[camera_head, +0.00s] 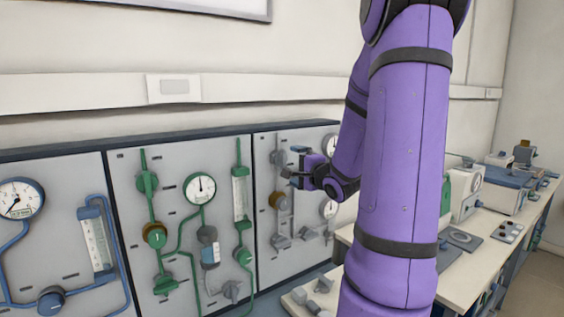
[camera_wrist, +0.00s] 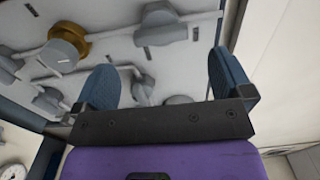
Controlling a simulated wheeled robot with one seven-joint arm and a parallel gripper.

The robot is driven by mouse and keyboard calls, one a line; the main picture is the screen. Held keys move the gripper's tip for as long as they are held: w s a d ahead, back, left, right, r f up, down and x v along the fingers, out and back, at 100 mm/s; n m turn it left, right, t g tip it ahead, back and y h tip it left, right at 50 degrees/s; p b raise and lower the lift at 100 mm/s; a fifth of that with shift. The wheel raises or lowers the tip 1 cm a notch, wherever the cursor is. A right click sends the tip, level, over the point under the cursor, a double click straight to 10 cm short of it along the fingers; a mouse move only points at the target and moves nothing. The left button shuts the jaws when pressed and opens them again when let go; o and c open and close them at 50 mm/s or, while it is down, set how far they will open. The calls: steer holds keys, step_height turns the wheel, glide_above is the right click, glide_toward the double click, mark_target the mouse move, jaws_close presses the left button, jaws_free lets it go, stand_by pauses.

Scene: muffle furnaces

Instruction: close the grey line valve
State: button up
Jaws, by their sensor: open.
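The grey line is a run of grey pipes and fittings on the right wall panel (camera_head: 262,220). A round grey knob with a white mark (camera_wrist: 60,56) shows at the upper left in the wrist view, beside a brass ring (camera_wrist: 72,34). The brass part (camera_head: 277,201) also shows in the head view, below and left of my gripper (camera_head: 292,174). Further grey fittings (camera_wrist: 160,28) are ahead of the fingers; I cannot tell which fitting is the named valve. In the wrist view my gripper (camera_wrist: 164,84) is open and empty, with its blue fingers wide apart. My arm hides part of the panel.
A green line with a gauge (camera_head: 200,188) is on the middle panel, and a blue line with a gauge (camera_head: 20,200) on the left one. A bench (camera_head: 480,258) with several instruments runs along the right. Small grey blocks (camera_head: 318,290) lie below the grey panel.

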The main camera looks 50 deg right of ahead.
mark_target(285, 161)
steer(key=x, duration=0.7)
steer(key=shift+w+d, duration=0.1)
steer(key=shift+w, duration=0.1)
steer(key=c, duration=0.9)
